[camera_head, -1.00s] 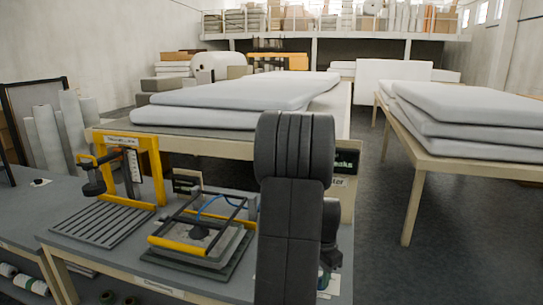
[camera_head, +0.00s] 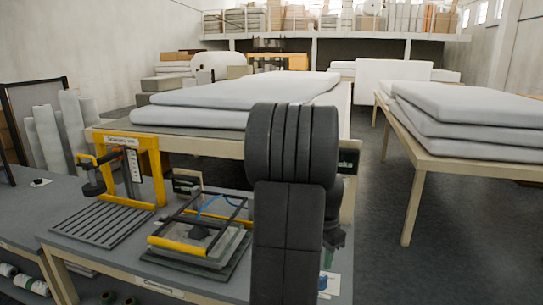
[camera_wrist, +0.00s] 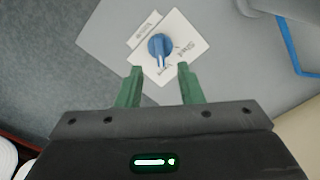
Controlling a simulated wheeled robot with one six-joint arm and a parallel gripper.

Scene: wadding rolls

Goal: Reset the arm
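My gripper (camera_wrist: 157,88) shows in the wrist view with two green fingers spread apart and nothing between them. Beyond the fingertips is a blue knob (camera_wrist: 160,46) on a white labelled plate (camera_wrist: 187,40), fixed on a grey tabletop (camera_wrist: 105,35). The fingers look apart from the knob. A small part of the white plate (camera_head: 333,284) shows to the right of my arm.
A yellow-framed device (camera_head: 150,165) and a press with a yellow bar (camera_head: 190,245) stand on the bench left of my arm. White mattress-like slabs lie on a table behind (camera_head: 240,92) and on another at right (camera_head: 470,120). Dark floor is clear between them.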

